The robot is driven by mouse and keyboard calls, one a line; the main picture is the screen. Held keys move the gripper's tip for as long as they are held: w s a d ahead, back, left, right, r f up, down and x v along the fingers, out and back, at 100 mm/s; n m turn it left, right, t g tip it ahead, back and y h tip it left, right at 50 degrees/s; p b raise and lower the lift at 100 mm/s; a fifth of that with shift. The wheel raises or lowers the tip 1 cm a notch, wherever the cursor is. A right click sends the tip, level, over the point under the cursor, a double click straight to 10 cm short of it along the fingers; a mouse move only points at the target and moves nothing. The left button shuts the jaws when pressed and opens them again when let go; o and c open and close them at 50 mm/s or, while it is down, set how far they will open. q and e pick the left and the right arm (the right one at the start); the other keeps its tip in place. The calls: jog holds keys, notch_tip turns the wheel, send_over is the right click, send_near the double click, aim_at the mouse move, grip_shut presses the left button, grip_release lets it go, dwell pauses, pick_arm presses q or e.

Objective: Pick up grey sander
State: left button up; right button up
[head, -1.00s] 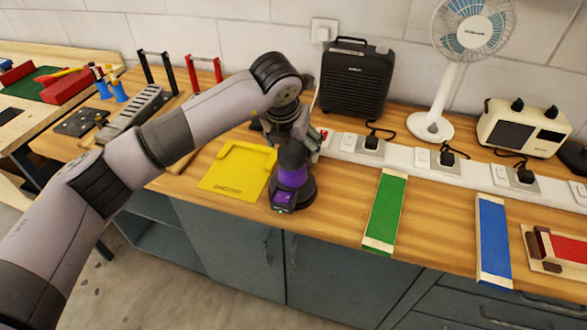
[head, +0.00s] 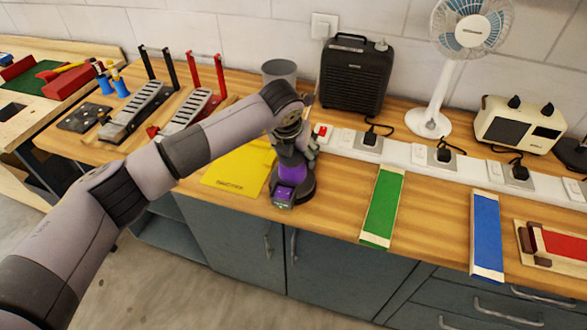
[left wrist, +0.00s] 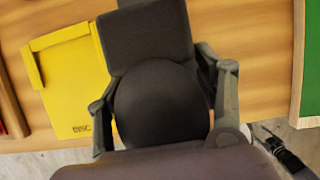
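The grey sander (head: 294,172), dark with a purple band, stands upright on the wooden bench beside the yellow tray. My left gripper (head: 297,146) is over the sander's top in the head view, hiding part of it. In the left wrist view the sander's round dark top (left wrist: 160,105) lies between the two fingers of my left gripper (left wrist: 165,100). The fingers look spread on either side of it; firm contact cannot be made out. My right gripper is in neither view.
The yellow tray (head: 225,177) lies left of the sander. A white power strip (head: 397,155) with plugs runs behind. Green (head: 383,208) and blue (head: 488,235) sanding strips lie to the right. A black heater (head: 355,75) and a fan (head: 440,90) stand at the back.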

pick_arm(q)
jog(key=c, duration=1.1)
jog(key=shift+w+r, duration=0.15)
jog(key=shift+r, duration=0.1)
